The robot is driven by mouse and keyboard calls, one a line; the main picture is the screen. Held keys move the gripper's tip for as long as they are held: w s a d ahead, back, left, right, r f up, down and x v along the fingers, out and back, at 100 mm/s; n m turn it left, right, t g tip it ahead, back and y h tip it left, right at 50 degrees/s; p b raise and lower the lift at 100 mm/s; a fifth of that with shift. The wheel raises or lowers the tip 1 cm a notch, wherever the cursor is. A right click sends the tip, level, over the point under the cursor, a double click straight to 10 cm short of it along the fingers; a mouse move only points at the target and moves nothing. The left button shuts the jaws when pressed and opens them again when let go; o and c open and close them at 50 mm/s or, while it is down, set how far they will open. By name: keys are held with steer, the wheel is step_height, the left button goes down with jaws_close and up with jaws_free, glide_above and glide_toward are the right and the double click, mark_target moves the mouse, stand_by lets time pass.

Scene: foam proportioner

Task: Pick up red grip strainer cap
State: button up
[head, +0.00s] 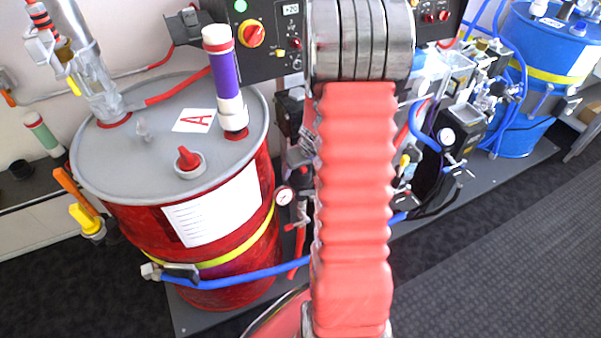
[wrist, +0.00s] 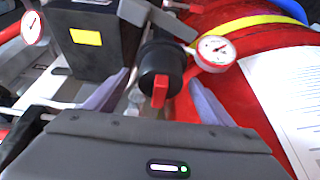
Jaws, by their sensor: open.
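The strainer cap (wrist: 161,62) is round and black with a red grip (wrist: 160,92) on its face. It shows in the middle of the wrist view. My gripper (wrist: 158,78) is open, with one grey finger on each side of the cap. The fingers look apart from it, and nothing is held between them. In the head view I cannot make out the cap or my gripper; my red-sleeved arm covers the middle of that view.
A pressure gauge (wrist: 215,52) sits close right of the cap. A black box with a yellow label (wrist: 87,37) stands to the left. The red drum (head: 235,235) stands left of my arm, with a blue hose (head: 235,276) across its front. A blue drum (head: 545,50) is far right.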

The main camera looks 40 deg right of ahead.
steer(key=shift+w+f, duration=0.25)
steer(key=shift+f, duration=0.4)
steer(key=c, duration=1.2)
